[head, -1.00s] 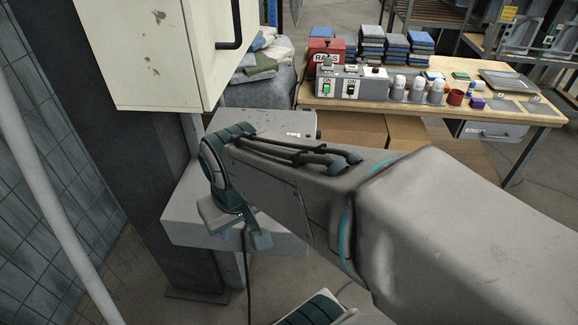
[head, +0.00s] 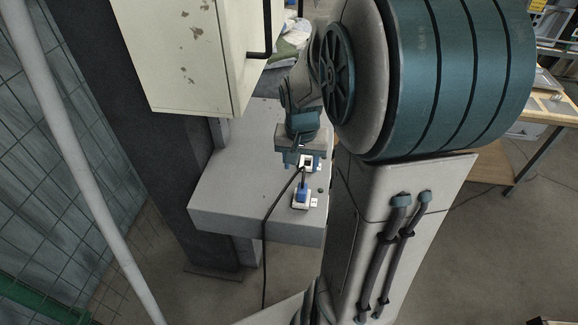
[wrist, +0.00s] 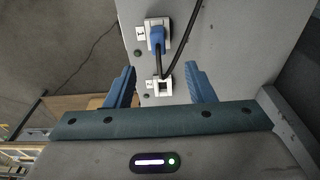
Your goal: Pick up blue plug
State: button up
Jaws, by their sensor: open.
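The blue plug (head: 302,195) sits in a white socket on top of a grey block (head: 240,200). It also shows in the wrist view (wrist: 157,36), top centre, with a black cable (wrist: 186,45) looping from it. A second white socket (wrist: 163,88) lies between my fingers in that view and looks empty. My gripper (wrist: 160,67) is open, its two blue fingers apart with nothing held. In the wrist view the plug is beyond the fingertips, not between them. In the head view my gripper (head: 296,160) is over the block, just behind the plug; its fingertips are partly hidden.
A cream cabinet (head: 185,50) hangs close to the left of my gripper. A dark column (head: 95,100) and a pale pipe (head: 80,160) stand at the left. A wooden table (head: 548,103) is at the right, mostly hidden by my arm. The black cable hangs over the block's front edge.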

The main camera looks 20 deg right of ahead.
aim_at(302, 188)
jog(key=f, duration=0.5)
jog(key=w+f, duration=0.1)
jog(key=f, duration=0.2)
jog(key=shift+d+f+b, duration=0.25)
jog(key=shift+d+b, duration=0.1)
jog(key=shift+d, duration=0.05)
jog(key=shift+w+d+f, duration=0.1)
jog(key=shift+d+f, duration=0.05)
jog(key=shift+f, duration=0.7)
jog(key=shift+w+d+f, duration=0.15)
jog(key=shift+f, duration=0.7)
jog(key=shift+w+d+f, duration=0.1)
jog(key=shift+d+f, duration=0.05)
jog(key=shift+f, duration=0.7)
grip_shut()
